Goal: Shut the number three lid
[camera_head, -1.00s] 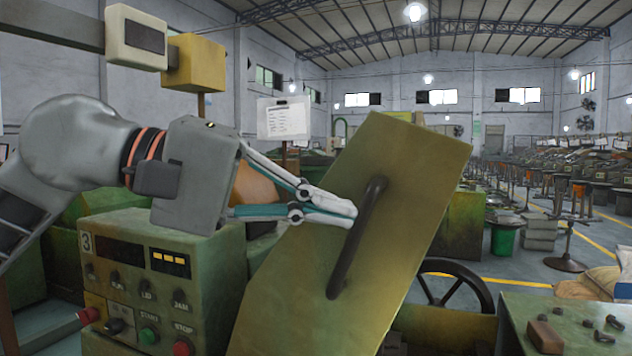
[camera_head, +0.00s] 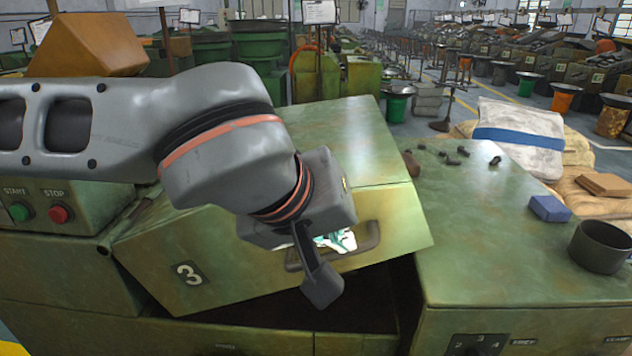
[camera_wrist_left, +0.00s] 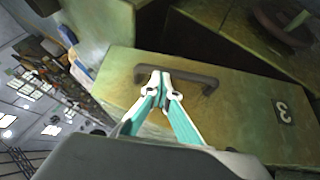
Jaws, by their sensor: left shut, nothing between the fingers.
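The number three lid (camera_head: 215,225) is a worn green-yellow metal cover marked with a white 3. It is tilted, partly lowered, with a dark gap under its front edge. Its dark bar handle (camera_head: 368,240) is partly hidden by my left arm. My left gripper (camera_head: 340,241) is at the handle, its white and teal fingers mostly covered by the wrist. In the left wrist view the lid (camera_wrist_left: 235,110) fills the middle, and the closed fingertips (camera_wrist_left: 159,80) are against or just beside the handle (camera_wrist_left: 205,80), with nothing between them. My right gripper is not in view.
A green worktop (camera_head: 500,230) stands right of the lid, carrying small dark parts, a blue block (camera_head: 549,208) and a dark pot (camera_head: 602,246). The machine's button panel (camera_head: 60,205) is at left. Sacks (camera_head: 520,135) lie behind the worktop.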

